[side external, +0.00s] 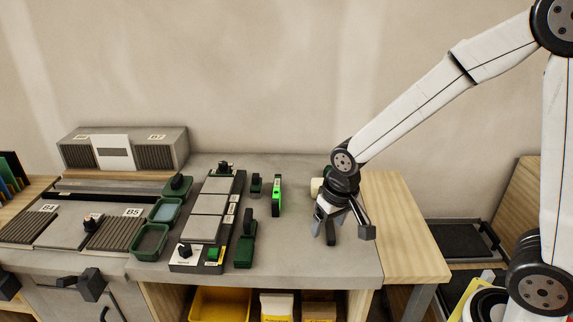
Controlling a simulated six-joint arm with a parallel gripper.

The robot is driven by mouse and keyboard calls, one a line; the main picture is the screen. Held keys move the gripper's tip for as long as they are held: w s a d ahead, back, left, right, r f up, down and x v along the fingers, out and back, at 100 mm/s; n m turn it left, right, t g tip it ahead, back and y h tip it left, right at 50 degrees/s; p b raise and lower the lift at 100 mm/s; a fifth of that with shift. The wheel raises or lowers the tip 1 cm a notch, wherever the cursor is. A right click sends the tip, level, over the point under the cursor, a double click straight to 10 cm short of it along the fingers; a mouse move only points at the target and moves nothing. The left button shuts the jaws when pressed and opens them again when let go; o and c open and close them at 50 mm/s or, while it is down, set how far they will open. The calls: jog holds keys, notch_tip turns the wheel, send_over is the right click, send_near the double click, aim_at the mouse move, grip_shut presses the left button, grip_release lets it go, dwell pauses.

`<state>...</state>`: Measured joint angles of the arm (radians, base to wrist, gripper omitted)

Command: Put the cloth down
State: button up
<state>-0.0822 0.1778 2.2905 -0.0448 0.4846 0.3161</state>
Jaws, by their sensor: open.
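My gripper (342,223) is open, pointing down low over the right part of the grey worktop (300,262). A small dark upright piece (331,234) shows between its fingers; I cannot tell whether it is part of the gripper or a separate object. I cannot make out a cloth for certain in the side external view. No cloth hangs visibly from the fingers.
Left of my gripper lie a tile rack (207,205) with grey tiles, a bright green level (277,195), dark green handled tools (246,245) and green trays (150,241). A wooden side surface (405,230) adjoins on the right. The worktop's front right is clear.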

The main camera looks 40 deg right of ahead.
jog(key=s+d+f+n, duration=0.1)
jog(key=s+d+n, duration=0.1)
jog(key=s, duration=0.5)
jog(key=shift+d, duration=0.25)
jog(key=shift+s, duration=0.1)
dwell(0.7)
